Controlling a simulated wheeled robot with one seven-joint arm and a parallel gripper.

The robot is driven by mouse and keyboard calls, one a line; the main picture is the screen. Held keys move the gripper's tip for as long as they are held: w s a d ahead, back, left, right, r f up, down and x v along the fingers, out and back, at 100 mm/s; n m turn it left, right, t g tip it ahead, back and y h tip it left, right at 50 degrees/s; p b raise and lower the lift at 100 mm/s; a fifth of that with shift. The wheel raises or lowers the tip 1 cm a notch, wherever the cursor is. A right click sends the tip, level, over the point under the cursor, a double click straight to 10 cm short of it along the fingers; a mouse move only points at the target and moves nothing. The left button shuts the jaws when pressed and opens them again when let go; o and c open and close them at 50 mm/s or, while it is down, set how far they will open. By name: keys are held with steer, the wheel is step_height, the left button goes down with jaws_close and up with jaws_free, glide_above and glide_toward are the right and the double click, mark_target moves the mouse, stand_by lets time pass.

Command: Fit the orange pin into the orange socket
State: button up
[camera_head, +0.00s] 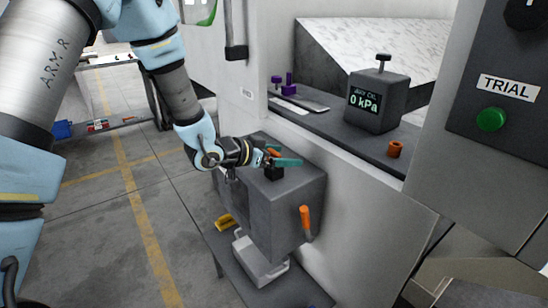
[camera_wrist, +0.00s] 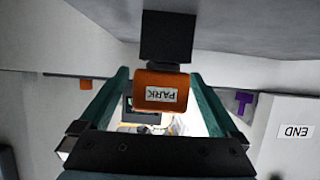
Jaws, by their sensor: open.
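My gripper (camera_head: 283,155) is open above the grey box, its teal fingers at a small orange block on a black mount (camera_head: 274,174). In the wrist view the fingers (camera_wrist: 159,75) stand either side of this orange block (camera_wrist: 151,91), which bears an upside-down PARK label. Gaps show between block and fingers; it is not gripped. I cannot tell whether this block is the orange pin. A hollow orange piece, seemingly the orange socket (camera_head: 394,149), stands on the dark ledge at right. A small orange square (camera_wrist: 86,84) shows at left in the wrist view.
The grey box (camera_head: 290,205) has an orange handle (camera_head: 305,218) on its side. A gauge block reading 0 kPa (camera_head: 376,100) and purple pieces (camera_head: 289,87) stand on the ledge (camera_head: 330,123). A panel with a green button (camera_head: 491,119) is at right. Floor at left is open.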

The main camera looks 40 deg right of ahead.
steer(key=shift+c, duration=0.4)
steer(key=c, duration=1.4)
